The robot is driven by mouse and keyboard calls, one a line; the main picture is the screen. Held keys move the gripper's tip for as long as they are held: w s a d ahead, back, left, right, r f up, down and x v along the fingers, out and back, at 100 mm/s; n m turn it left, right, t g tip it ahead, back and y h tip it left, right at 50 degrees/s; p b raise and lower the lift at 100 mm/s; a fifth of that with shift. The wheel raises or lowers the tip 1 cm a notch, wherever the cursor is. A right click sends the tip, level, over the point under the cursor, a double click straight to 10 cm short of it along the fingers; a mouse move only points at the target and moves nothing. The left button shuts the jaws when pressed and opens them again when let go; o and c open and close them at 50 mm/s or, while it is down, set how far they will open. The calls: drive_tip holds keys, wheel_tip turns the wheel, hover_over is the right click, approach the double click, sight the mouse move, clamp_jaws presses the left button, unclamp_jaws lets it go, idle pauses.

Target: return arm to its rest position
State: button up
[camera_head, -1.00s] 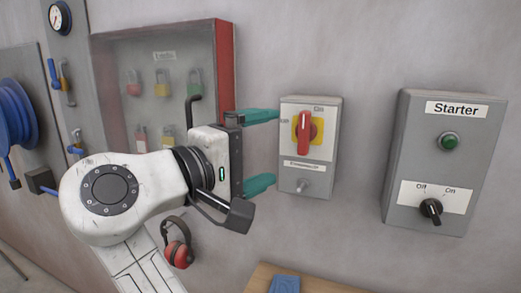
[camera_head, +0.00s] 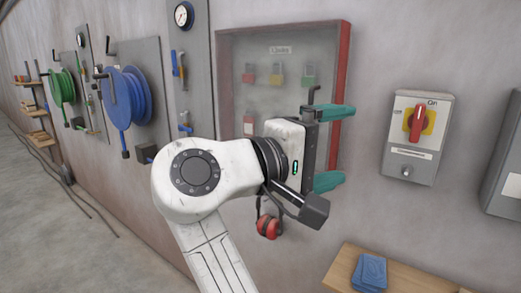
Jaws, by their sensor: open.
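My gripper (camera_head: 336,148) is in the middle of the view, its two teal fingers spread apart and pointing right. Nothing shows between the fingers. My white arm rises from the bottom of the view and bends at a round grey joint. The gripper stands in front of the lock cabinet's lower right part, left of and apart from the switch box (camera_head: 407,163). That box has a red rotary handle (camera_head: 417,122) on a yellow plate, standing upright towards the label "On".
The red-edged lock cabinet (camera_head: 232,72) holds several padlocks. Red ear muffs (camera_head: 268,227) hang below my gripper. A wooden shelf (camera_head: 411,277) with blue cloths (camera_head: 370,271) is at lower right. A blue hose reel (camera_head: 128,97) hangs at left. The floor (camera_head: 60,230) at lower left looks mostly clear.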

drive_tip(key=s+d+f+g+y, duration=0.1)
drive_tip(key=s+d+f+y, duration=0.3)
drive_tip(key=f, duration=0.8)
drive_tip(key=s+d+f+m+g+y, duration=0.15)
drive_tip(key=d+f, duration=0.45)
drive_tip(key=f, duration=0.6)
drive_tip(key=s+d+f+g+y, duration=0.1)
drive_tip(key=s+d+f+y, duration=0.3)
drive_tip(key=f, duration=0.9)
drive_tip(key=s+d+f+m+g+y, duration=0.1)
drive_tip(key=s+f+m+g+y, duration=0.1)
drive_tip(key=s+f, duration=0.6)
drive_tip(key=s+d+f+m+g+y, duration=0.1)
drive_tip(key=s+f+m+g+y, duration=0.1)
drive_tip(key=s+f, duration=0.6)
drive_tip(key=s+m+y, duration=0.1)
drive_tip(key=s, duration=0.6)
drive_tip(key=shift+s+d+f+g+y, duration=0.15)
drive_tip(key=shift+d+g+y, duration=0.2)
